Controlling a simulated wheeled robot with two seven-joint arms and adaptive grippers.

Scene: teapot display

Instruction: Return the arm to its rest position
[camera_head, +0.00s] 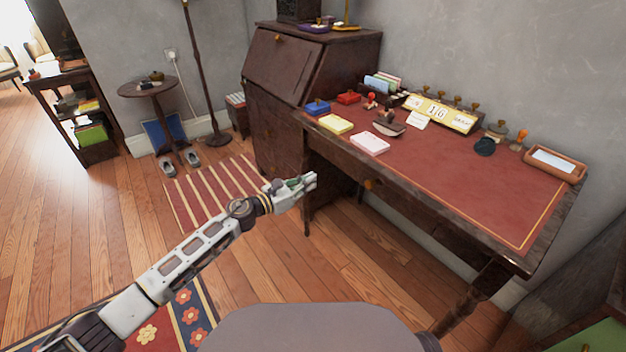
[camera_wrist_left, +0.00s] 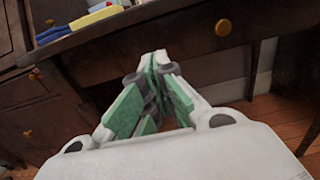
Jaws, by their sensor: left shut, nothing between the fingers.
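My left arm comes in from the lower left in the head view and reaches toward the desk (camera_head: 440,180). My left gripper (camera_head: 311,179) is in front of the desk's front edge, near its left end and below the top. In the left wrist view the fingers of the gripper (camera_wrist_left: 153,58) are closed together with nothing between them. Behind them the desk's dark front shows, with a round brass knob (camera_wrist_left: 223,28). My right gripper is not in view.
The desk top holds a yellow pad (camera_head: 336,124), a pink pad (camera_head: 370,142), a stamp (camera_head: 390,124), a date display (camera_head: 440,112) and a tray (camera_head: 554,163). A slant-front cabinet (camera_head: 290,70) stands at the desk's left.

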